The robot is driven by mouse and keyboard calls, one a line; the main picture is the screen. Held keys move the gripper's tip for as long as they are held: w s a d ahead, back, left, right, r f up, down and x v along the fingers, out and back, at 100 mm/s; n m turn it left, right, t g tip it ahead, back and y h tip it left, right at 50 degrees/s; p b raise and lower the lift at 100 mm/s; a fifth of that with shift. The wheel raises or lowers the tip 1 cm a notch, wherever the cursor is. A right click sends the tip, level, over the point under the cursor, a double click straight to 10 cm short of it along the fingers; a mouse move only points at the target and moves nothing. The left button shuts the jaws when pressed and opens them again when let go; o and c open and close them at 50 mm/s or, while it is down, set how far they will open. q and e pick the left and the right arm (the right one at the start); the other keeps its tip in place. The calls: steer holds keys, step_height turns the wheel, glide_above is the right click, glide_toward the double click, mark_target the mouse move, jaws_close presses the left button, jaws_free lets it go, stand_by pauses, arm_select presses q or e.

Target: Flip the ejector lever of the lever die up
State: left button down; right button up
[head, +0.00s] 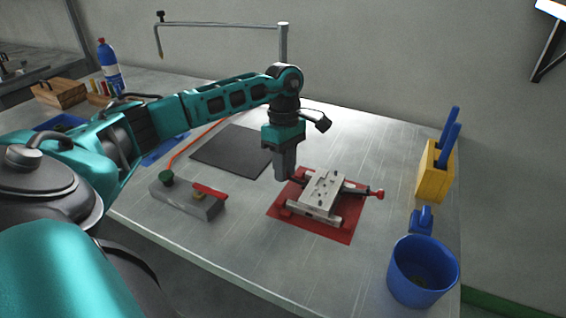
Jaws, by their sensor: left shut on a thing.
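The lever die (322,190), a pale metal block with small holes in its top, lies on a red mat (335,232) on the bench. A dark rod with a red knob (376,193) sticks out from its right side. My left gripper (289,177) points down at the die's back left corner. It is shut, apparently on the ejector lever, by a small red part showing beside the fingertips. The fingers hide most of what they hold, so the lever's angle cannot be made out. My right gripper is not in view.
A grey block with a red handle (210,191) and a dark mat (230,150) lie left of the die. A blue bucket (422,272), a small blue tool (421,221) and a yellow holder (434,172) stand right. A metal stand (283,45) rises behind my arm.

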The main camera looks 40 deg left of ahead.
arm_select(q)
steer(key=shift+w+d+r+g+y+p, duration=0.15)
steer(key=shift+d+r+g+y+p, duration=0.2)
steer(key=shift+r+y+p, duration=0.5)
steer(key=shift+f+y, duration=0.2)
steer(key=shift+y, duration=0.15)
steer(key=c, duration=1)
jaws_free()
steer(key=p+v, duration=0.1)
steer(key=v, duration=1.1)
steer(key=shift+w+d+r, duration=0.1)
steer(key=shift+d+r, duration=0.1)
steer(key=shift+r, duration=0.2)
